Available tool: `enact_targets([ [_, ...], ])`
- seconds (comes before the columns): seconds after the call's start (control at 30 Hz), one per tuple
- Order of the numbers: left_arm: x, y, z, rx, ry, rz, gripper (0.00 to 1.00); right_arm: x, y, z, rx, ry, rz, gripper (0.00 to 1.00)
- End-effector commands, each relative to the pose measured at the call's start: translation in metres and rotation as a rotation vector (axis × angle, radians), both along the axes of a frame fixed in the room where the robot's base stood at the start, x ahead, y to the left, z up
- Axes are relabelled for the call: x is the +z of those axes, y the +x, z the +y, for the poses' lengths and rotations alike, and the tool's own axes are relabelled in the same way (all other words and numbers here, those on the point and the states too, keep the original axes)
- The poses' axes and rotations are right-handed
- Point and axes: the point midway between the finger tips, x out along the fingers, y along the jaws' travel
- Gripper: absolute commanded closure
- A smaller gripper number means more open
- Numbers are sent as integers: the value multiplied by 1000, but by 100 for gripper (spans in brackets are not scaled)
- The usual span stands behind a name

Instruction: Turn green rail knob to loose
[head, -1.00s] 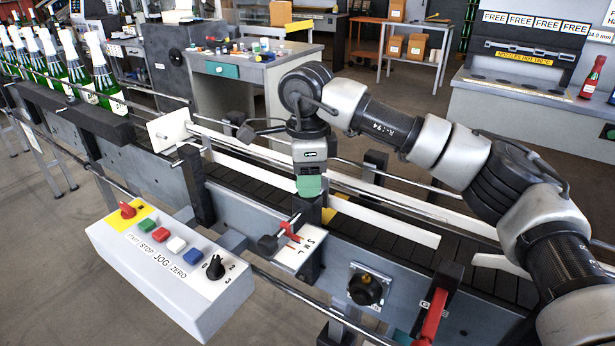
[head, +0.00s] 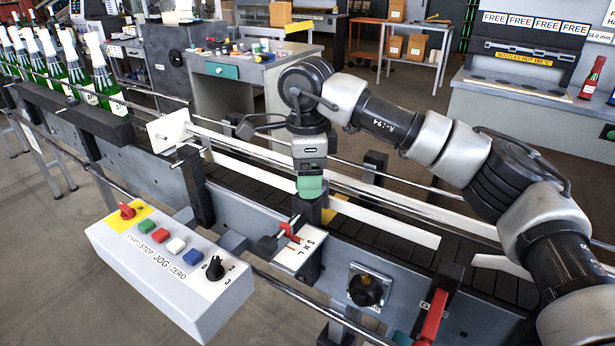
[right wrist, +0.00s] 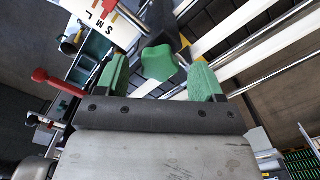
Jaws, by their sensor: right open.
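The green rail knob (right wrist: 160,62) shows in the right wrist view as a lobed green piece on a dark post. My right gripper (right wrist: 160,72) is open, with one green finger on each side of the knob and gaps between them. I cannot tell how deep the fingers sit along it. In the head view my right gripper (head: 309,190) points down over the rail post and hides the knob. A white S M L plate (head: 311,246) with a red pointer (head: 289,232) lies just below; the plate also shows in the right wrist view (right wrist: 104,14). My left gripper is out of view.
A control box (head: 172,262) with coloured buttons stands at the front left. A black knob (head: 365,289) and a red lever (head: 432,316) are on the conveyor's near side. White guide rails (head: 395,224) run beside the gripper. Green bottles (head: 104,72) stand at the far left.

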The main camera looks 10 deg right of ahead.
Motion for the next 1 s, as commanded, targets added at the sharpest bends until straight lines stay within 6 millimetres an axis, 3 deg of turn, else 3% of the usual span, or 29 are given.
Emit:
enact_targets([
  [0.3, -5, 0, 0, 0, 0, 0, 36, 62, 0, 1, -1, 1, -4, 32],
  [0.5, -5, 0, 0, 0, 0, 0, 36, 91, 0, 0, -1, 0, -2, 32],
  [1.0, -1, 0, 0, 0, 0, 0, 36, 105, 0, 0, 0, 1, -1, 32],
])
